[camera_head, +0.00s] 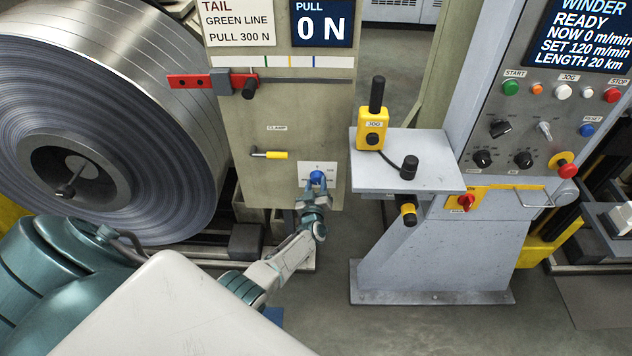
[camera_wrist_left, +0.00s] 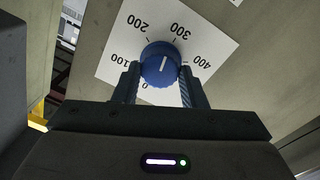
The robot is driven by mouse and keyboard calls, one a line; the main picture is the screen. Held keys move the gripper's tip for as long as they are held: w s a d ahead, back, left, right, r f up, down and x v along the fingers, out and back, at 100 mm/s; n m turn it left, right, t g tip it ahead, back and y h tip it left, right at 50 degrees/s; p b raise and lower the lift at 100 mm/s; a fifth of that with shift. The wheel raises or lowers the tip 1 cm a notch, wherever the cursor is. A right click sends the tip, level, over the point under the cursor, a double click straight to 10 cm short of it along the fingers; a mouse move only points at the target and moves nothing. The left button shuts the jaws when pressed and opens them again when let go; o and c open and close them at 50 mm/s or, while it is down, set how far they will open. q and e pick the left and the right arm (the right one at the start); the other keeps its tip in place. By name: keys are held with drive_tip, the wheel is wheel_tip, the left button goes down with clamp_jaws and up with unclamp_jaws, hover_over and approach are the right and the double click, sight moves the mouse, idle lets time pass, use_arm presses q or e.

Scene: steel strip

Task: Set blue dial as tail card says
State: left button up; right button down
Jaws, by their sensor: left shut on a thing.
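The tail card (camera_head: 238,24) at the top of the head view reads "TAIL, GREEN LINE, PULL 300 N". Beside it the pull display (camera_head: 322,25) reads 0 N. The blue dial (camera_head: 317,177) sits on a white scale plate low on the beige panel. In the left wrist view the blue dial (camera_wrist_left: 160,64) stands between my left gripper's fingers (camera_wrist_left: 160,84), which are shut on its sides. Its white mark points up and slightly right, between 200 and 300 and seemingly nearer 300. My left gripper also shows in the head view (camera_head: 315,195). My right gripper is out of view.
A large steel strip coil (camera_head: 110,120) stands at the left. A yellow clamp handle (camera_head: 270,155) sits above and left of the dial. A grey shelf (camera_head: 430,165) with a yellow jog box (camera_head: 372,130) stands right of the panel. The winder screen (camera_head: 590,35) reads READY.

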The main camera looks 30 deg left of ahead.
use_arm(q)
drive_tip(key=shift+m+p, duration=0.5)
drive_tip(key=shift+m, duration=0.6)
drive_tip(key=o, duration=1)
drive_tip(key=shift+s+d, duration=0.25)
drive_tip(key=shift+s, duration=0.1)
drive_tip(key=p+v, duration=0.1)
drive_tip(key=v, duration=0.9)
